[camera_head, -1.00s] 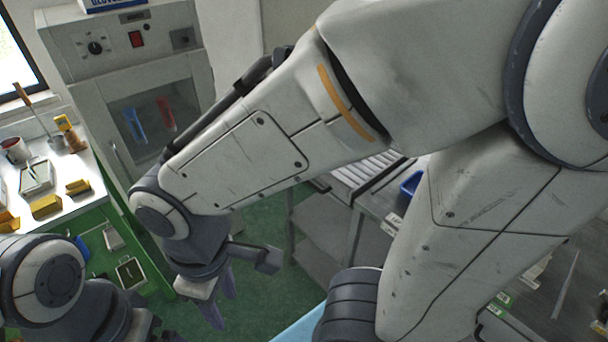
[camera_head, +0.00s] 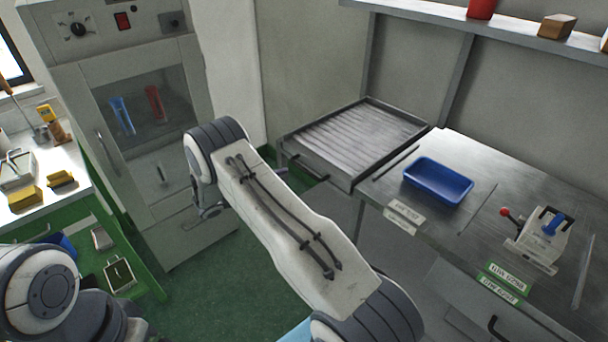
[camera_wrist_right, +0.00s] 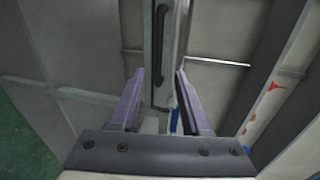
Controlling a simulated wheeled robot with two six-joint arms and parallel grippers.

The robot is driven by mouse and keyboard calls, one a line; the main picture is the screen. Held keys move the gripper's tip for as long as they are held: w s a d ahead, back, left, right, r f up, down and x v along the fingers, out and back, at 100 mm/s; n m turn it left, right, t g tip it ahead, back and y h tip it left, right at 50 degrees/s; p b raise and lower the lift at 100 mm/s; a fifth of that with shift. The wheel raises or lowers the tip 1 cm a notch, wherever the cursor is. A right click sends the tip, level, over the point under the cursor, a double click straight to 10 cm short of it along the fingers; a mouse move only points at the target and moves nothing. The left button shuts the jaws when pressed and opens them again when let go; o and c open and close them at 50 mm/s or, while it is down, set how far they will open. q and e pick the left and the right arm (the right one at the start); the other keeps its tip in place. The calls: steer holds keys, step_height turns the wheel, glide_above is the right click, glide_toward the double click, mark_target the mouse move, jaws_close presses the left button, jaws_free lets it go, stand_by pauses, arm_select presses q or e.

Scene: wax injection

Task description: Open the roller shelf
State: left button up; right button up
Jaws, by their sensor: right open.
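The roller shelf (camera_head: 355,140) is a grey metal tray of parallel rollers, left of the bench, with a dark bar handle (camera_head: 309,168) on its front. My right gripper (camera_head: 206,207) is mostly hidden behind its own wrist, to the left of the shelf and apart from it. In the right wrist view my right gripper (camera_wrist_right: 160,92) is open and empty. A dark handle (camera_wrist_right: 159,45) on a grey front, seemingly the shelf's, appears beyond and between the fingers. My left arm is at the lower left; its fingers cannot be made out.
A blue bin (camera_head: 438,180) and a small device with a red knob (camera_head: 537,238) stand on the bench right of the shelf. A grey cabinet (camera_head: 150,190) stands behind my right wrist. A green-sided table (camera_head: 108,250) is at the left. Green floor between is clear.

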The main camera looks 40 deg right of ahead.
mark_target(304, 169)
steer(key=shift+n, duration=0.3)
steer(key=p+x, duration=0.2)
steer(key=x, duration=0.9)
steer(key=shift+w+f, duration=0.15)
steer(key=shift+w, duration=0.05)
jaws_close()
stand_by(0.8)
